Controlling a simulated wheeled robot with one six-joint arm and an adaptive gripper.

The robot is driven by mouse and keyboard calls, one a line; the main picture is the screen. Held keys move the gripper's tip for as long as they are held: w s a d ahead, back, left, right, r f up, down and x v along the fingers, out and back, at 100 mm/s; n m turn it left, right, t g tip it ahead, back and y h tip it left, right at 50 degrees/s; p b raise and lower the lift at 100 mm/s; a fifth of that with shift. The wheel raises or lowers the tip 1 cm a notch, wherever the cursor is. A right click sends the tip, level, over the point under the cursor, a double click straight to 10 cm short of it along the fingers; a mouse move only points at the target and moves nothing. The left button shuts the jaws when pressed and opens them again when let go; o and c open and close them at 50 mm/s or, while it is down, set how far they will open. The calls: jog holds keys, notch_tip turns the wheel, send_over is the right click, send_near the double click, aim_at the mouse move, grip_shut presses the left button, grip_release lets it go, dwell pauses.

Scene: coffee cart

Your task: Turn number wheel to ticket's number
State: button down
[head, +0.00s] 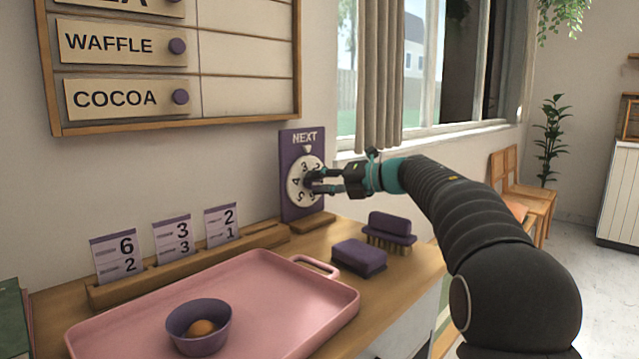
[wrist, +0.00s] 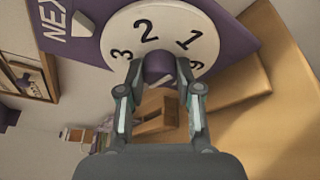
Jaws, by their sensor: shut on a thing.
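The white number wheel (head: 295,183) is on an upright purple board (head: 288,214) marked NEXT, with a small pointer (head: 307,150) above it. The 3 is nearest the pointer, perhaps slightly off it. In the wrist view the wheel (wrist: 187,20) shows 3, 2, 1 and 6; the rest is hidden. My gripper (head: 312,182) is shut on the wheel's purple centre knob (wrist: 158,66). Three tickets stand in a wooden rack (head: 190,265): the left one (head: 117,258) reads 6 over 2, the middle one (head: 173,238) 3 over 3, the right one (head: 221,224) 2 over 1.
A pink tray (head: 290,290) with a purple bowl (head: 199,328) holding an orange-brown item lies on the counter. A purple block (head: 358,258) and a purple brush (head: 390,228) sit below my arm. A menu board (head: 245,55) hangs on the wall. A curtained window is behind.

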jog(key=shift+f+m+y, duration=0.15)
jog(key=shift+m+y, duration=0.55)
jog(key=shift+m, duration=0.7)
jog(key=c, duration=0.8)
grip_release()
jog(key=v, duration=1.2)
